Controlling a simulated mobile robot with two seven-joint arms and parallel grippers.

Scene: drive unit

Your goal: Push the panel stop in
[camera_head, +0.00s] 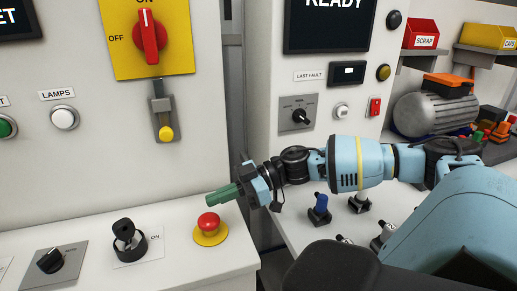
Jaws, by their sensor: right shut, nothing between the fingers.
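The panel stop is a red mushroom button (209,222) on a round yellow base (210,236). It stands near the right end of the white sloping panel. My right gripper (213,198), with green fingers, reaches in from the right. Its fingers are shut and empty, pointing left. Their tips show just above the red button in the picture. A small gap seems to show between them, but I cannot tell the true distance. How far in the button sits cannot be told. My left gripper is not in view.
A red switch on a yellow plate (183,62) and a yellow-tipped lever (164,118) are on the wall behind.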

